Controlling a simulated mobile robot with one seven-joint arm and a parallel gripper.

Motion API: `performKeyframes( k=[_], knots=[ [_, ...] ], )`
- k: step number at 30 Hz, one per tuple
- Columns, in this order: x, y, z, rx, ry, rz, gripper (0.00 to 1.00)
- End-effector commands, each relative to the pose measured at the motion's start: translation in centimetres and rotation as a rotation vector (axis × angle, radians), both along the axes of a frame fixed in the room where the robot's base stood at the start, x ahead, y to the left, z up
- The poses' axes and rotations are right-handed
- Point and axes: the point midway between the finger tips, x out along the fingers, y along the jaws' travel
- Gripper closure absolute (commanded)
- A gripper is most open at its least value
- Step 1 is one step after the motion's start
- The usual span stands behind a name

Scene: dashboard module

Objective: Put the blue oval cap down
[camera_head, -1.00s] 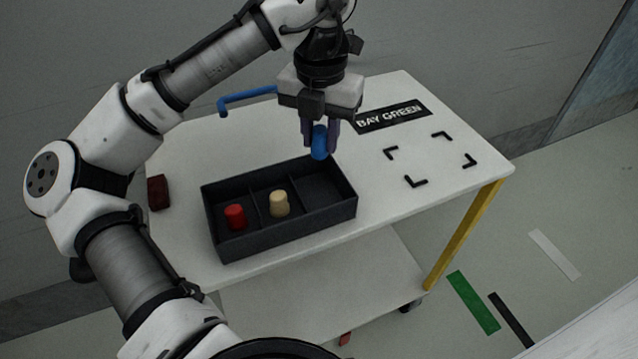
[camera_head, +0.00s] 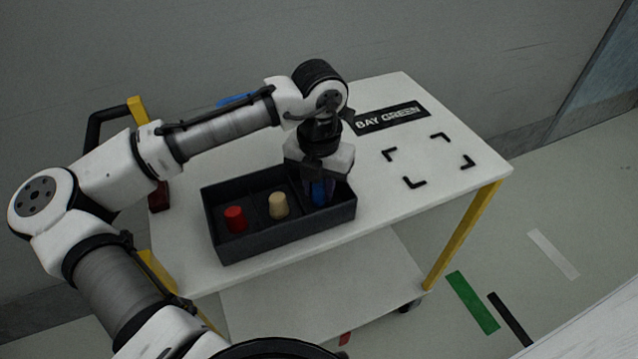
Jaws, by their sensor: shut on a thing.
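The blue oval cap (camera_head: 318,192) is between the fingers of my gripper (camera_head: 319,191), which is shut on it. The gripper points down into the right compartment of the dark tray (camera_head: 285,233). The cap is low inside that compartment; I cannot tell whether it touches the floor. The fingers partly hide the cap. A red cap (camera_head: 235,218) sits in the left compartment. A cream cap (camera_head: 278,205) sits in the middle compartment.
The tray stands on a white cart top (camera_head: 400,210). To its right are black corner marks (camera_head: 414,183) around a bare area, and a BAY GREEN label (camera_head: 391,117) behind. A dark red block (camera_head: 158,196) lies left of the tray, partly hidden.

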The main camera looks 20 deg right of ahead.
Motion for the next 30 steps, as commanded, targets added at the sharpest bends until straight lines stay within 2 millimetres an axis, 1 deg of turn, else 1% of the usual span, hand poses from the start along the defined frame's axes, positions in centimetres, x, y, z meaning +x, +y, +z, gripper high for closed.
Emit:
performKeyframes(
  k=[5,6,10,18,22,26,30],
  knots=[
    [0.0,0.0,-0.5,-0.001,0.001,-0.001,0.95],
    [0.0,0.0,-0.3,-0.001,0.001,0.000,0.69],
    [0.0,0.0,-0.3,0.000,0.000,0.000,0.52],
    [0.0,0.0,-0.3,0.000,0.000,0.000,0.52],
    [0.1,0.0,0.5,-0.001,-0.002,0.000,0.52],
    [0.0,-0.1,2.6,-0.001,-0.003,-0.001,0.52],
    [0.0,-0.1,5.8,-0.002,-0.002,-0.001,0.52]
  ],
)
